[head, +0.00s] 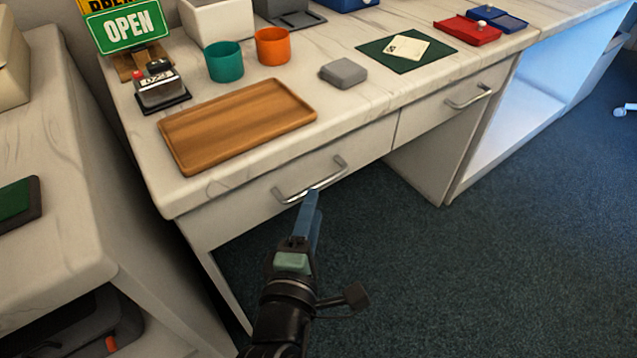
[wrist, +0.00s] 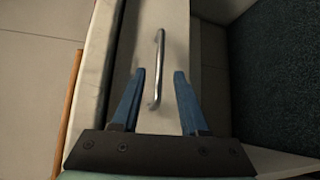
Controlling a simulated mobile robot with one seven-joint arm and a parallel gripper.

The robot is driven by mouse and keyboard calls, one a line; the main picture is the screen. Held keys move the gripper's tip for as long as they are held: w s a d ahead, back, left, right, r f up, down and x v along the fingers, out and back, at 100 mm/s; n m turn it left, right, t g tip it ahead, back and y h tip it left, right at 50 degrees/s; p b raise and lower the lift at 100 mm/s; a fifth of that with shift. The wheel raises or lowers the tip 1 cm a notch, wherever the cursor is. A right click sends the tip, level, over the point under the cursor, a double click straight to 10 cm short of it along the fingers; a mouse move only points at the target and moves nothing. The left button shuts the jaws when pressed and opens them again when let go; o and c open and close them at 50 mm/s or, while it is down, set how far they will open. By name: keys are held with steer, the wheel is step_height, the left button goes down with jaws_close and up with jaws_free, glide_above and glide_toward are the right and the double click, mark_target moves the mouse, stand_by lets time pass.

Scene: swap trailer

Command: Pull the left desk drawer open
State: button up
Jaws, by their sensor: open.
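The left desk drawer (head: 235,215) is a pale front under the desktop and looks shut. Its silver bar handle (head: 325,183) runs along the middle of the front. My gripper (head: 312,196) is at this handle in the head view, with its blue fingers pointing at it. In the wrist view the handle (wrist: 157,68) stands between the two open blue fingers (wrist: 159,75), nearer the left one. Its lower end lies in the gap between the fingertips. I cannot tell whether a finger touches it. The drawer front (wrist: 180,30) shows behind the handle.
The right drawer (head: 440,105) with its own handle (head: 468,97) looks shut. A wooden tray (head: 240,122), a teal cup (head: 224,62), an orange cup (head: 272,46) and a grey block (head: 343,73) stand on the desktop. A side counter (head: 60,180) is at left. The carpet before the desk is clear.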

mark_target(319, 182)
steer(key=b+x, duration=0.2)
steer(key=x, duration=0.5)
steer(key=shift+w+f, duration=0.1)
jaws_close()
stand_by(1.3)
